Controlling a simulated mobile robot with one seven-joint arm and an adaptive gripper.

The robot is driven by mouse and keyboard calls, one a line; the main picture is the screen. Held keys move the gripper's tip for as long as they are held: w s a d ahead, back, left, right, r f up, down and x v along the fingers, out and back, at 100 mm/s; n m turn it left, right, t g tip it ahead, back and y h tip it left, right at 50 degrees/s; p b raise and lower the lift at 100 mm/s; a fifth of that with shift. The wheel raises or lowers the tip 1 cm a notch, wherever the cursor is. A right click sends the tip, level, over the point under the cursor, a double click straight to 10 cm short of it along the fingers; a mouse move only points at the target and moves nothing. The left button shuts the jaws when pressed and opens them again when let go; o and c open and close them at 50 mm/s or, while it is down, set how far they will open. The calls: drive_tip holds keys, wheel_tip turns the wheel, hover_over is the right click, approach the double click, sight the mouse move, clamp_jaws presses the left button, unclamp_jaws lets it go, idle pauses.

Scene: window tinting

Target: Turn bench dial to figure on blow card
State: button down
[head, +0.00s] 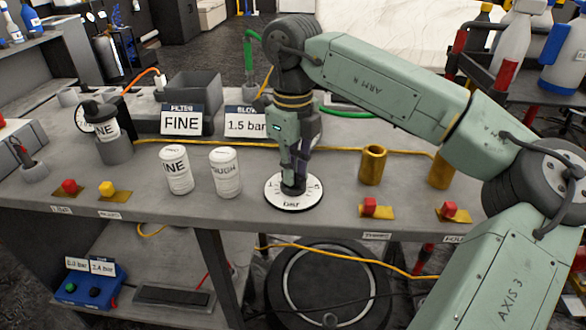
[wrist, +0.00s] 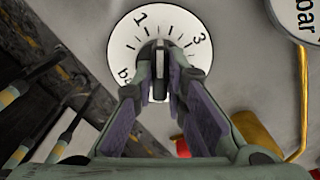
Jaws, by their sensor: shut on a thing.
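The bench dial (head: 272,194) is a round white plate with black marks on the bench, near its front edge. In the wrist view the dial (wrist: 122,50) shows the figures 1 and 3 and part of "bar". My gripper (head: 293,186) points down over its middle and is shut on the dial's knob (wrist: 159,88). The fingers hide most of the knob, so I cannot tell which figure it points at. The blow card (head: 246,124) stands behind the dial and reads 1.5 bar.
A FILTER card (head: 181,122) reads FINE. Two white canisters (head: 176,171) (head: 225,172) stand left of the dial. Brass cups (head: 372,165) and red blocks on yellow plates (head: 376,209) are to the right. A yellow hose (head: 200,143) runs behind.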

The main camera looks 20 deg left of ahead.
idle(0.4)
drive_tip(key=c, duration=1.6)
unclamp_jaws()
drive_tip(key=shift+r, duration=0.15)
wheel_tip(320, 180, up, 12)
